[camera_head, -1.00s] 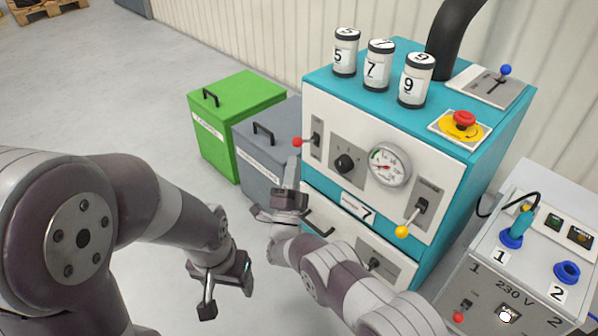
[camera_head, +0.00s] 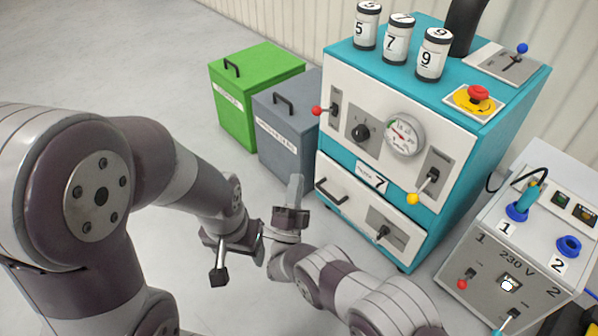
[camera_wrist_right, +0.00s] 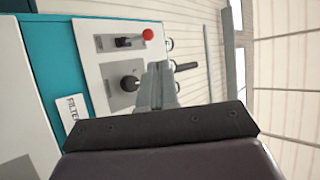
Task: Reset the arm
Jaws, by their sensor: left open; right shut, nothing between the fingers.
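My left gripper (camera_head: 236,262) hangs at the lower middle of the head view, open and empty, with one dark finger pointing down. My right gripper (camera_head: 294,192) is just right of it, fingers pointing up, shut with nothing between them. It is in front of the grey bin and left of the teal machine (camera_head: 437,229), apart from its drawer handle as far as I can tell. In the right wrist view the shut fingers (camera_wrist_right: 158,88) show in front of the machine's panel, which carries a red-tipped lever (camera_wrist_right: 148,35) and a black knob (camera_wrist_right: 129,83).
A green bin (camera_head: 235,115) and a grey bin (camera_head: 290,140) stand left of the machine. Canisters 5, 7 and 9 (camera_head: 397,40) and an emergency stop button (camera_head: 475,97) are on its top. Floor at upper left is clear.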

